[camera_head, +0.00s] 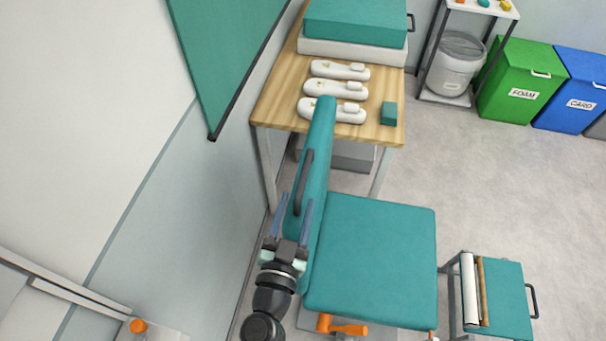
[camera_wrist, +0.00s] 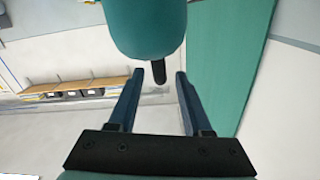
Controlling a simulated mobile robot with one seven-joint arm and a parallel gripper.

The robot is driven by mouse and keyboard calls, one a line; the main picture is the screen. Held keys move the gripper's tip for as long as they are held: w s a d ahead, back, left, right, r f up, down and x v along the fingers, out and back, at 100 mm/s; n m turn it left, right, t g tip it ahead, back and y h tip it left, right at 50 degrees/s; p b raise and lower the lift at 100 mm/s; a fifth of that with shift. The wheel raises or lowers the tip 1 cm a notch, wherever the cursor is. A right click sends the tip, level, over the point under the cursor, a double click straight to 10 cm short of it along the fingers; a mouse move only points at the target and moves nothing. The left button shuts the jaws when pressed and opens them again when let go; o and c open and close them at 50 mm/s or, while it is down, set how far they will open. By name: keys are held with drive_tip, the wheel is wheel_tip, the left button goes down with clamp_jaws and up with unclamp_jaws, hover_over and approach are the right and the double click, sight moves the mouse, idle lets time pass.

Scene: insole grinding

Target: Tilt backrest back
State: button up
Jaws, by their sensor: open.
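The teal backrest (camera_head: 318,160) of a chair stands nearly upright at the left side of the teal seat (camera_head: 372,250). A dark bar handle (camera_head: 303,183) is on its left face. My gripper (camera_head: 291,205) is at the backrest's left side, with its two blue fingers pointing toward the handle. In the wrist view the backrest (camera_wrist: 148,28) fills the top middle, and the end of the dark handle (camera_wrist: 158,71) shows just beyond and between the fingertips of my open gripper (camera_wrist: 160,75). The fingers look empty. Whether they reach around the handle I cannot tell.
An orange lever (camera_head: 340,326) is at the seat's front. A wooden table (camera_head: 270,100) with several white insoles stands behind the backrest. A small teal-topped stool (camera_head: 503,300) is at right. The wall and a teal board (camera_head: 225,50) are close on the left.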

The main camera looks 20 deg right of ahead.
sight(303, 176)
drive_tip(key=x, duration=0.7)
drive_tip(key=shift+s, duration=0.1)
clamp_jaws()
idle(1.2)
